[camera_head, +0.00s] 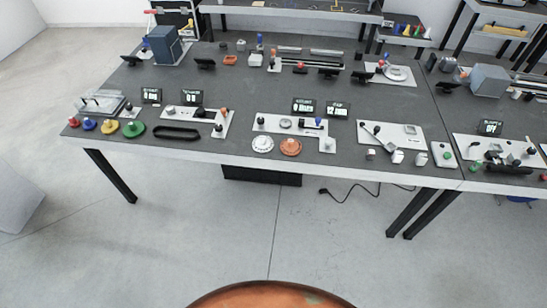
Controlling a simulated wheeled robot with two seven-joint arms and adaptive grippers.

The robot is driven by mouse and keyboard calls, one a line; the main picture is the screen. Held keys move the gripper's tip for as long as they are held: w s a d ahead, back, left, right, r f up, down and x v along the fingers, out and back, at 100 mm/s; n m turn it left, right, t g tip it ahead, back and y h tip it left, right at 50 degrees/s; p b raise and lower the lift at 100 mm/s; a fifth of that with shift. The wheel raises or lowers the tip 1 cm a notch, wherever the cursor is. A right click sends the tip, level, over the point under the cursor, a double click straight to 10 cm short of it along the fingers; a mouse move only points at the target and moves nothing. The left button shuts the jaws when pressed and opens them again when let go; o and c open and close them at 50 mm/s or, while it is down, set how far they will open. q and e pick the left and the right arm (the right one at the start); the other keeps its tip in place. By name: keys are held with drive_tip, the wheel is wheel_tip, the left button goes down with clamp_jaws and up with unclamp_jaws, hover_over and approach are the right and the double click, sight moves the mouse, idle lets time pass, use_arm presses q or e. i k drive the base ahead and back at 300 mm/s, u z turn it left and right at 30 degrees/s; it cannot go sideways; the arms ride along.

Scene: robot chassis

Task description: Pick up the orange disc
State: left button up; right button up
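An orange disc (290,147) with a ridged or toothed rim lies flat near the front edge of the dark table (215,150). A white panel (262,126) with small parts lies right behind both discs. Neither of my grippers shows in the head view, and nothing covers the orange disc.
A black oval ring (177,133) lies left of the discs, with green (134,129) and yellow (109,127) knobbed discs further left. Small displays (303,106) stand behind the panel. The floor in front is clear.

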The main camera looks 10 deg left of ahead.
sight(289, 146)
drive_tip(key=z, duration=0.05)
drive_tip(key=k, duration=0.5)
drive_tip(key=u, duration=0.5)
drive_tip(key=i, duration=1.45)
drive_tip(key=z, duration=0.45)
